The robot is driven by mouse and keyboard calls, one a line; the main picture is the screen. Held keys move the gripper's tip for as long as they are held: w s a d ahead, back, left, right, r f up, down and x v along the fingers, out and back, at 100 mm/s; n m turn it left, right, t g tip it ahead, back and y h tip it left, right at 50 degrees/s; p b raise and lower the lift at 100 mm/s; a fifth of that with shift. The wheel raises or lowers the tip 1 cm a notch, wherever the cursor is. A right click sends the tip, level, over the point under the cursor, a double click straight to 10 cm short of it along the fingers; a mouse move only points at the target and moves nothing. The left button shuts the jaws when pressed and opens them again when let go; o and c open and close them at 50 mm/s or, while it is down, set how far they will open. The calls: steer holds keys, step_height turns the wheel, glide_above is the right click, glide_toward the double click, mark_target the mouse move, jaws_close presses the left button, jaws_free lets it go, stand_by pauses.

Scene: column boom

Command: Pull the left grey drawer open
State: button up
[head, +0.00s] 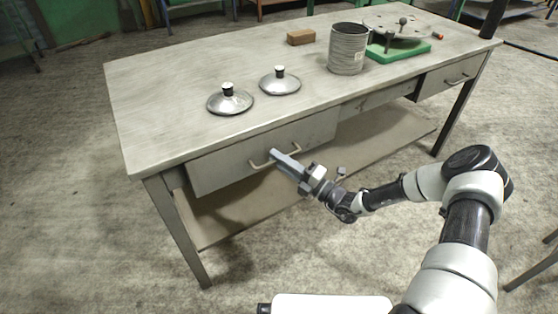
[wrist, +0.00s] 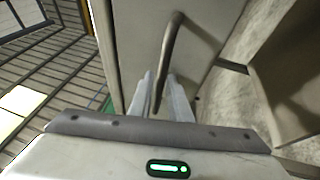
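The grey table (head: 185,105) has a left grey drawer (head: 225,168) under its top, with a bowed metal handle (head: 261,164) on the front. I cannot tell from this angle whether the drawer stands slightly out. My gripper looks shut on the handle. The drawer front also fills the upper middle of the wrist view (wrist: 140,40).
Two metal lids (head: 229,102) (head: 280,82), a brown block (head: 301,37), a ribbed grey can (head: 347,50) and a green-based device (head: 398,49) stand on the table. A second drawer (head: 449,78) is at the right. A lower shelf (head: 240,213) runs beneath. The floor in front is clear.

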steer(key=shift+c, duration=0.4)
jaws_close()
steer(key=shift+d, duration=0.1)
steer(key=s+d+p, duration=0.2)
steer(key=s+d, duration=0.6)
steer(key=s, duration=0.4)
steer(key=s+d+p, duration=0.3)
steer(key=s+d, duration=0.5)
steer(key=s, duration=0.4)
steer(key=shift+o, duration=0.4)
jaws_free()
